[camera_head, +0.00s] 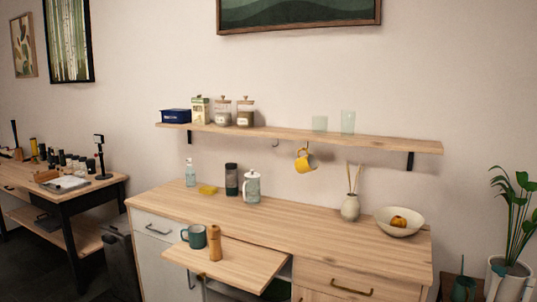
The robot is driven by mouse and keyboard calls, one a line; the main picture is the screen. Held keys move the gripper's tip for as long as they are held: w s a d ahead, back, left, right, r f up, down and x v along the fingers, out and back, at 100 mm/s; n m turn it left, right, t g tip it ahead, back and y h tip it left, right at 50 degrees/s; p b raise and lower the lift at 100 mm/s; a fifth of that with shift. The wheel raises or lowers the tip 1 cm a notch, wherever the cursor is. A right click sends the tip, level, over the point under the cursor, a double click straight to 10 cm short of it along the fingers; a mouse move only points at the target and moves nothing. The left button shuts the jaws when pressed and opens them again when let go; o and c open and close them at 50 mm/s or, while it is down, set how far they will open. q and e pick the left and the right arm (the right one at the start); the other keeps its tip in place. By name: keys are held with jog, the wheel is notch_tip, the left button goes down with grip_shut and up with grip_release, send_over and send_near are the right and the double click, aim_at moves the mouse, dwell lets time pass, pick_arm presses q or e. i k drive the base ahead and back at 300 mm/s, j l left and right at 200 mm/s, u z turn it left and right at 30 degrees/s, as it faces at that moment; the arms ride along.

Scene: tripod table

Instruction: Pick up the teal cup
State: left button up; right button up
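The teal cup (194,236) stands upright on the small light-wood board (232,262) at the counter's front left. Its handle points left. A brown wooden mill (215,243) stands close to its right and slightly nearer to me. Neither of my grippers is in view, and nothing is seen holding the cup.
A yellow mug (305,161) hangs under the shelf (290,132). The board's right half is clear.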

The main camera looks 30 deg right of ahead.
aim_at(197, 236)
jog(key=i+l+u, duration=0.2)
jog(key=l, duration=0.2)
jog(key=i+l+u, duration=0.2)
jog(key=l, duration=0.25)
jog(key=l+u, duration=0.2)
jog(key=l, duration=0.2)
jog(key=l+u, duration=0.2)
jog(key=l, duration=0.3)
jog(key=i, duration=0.05)
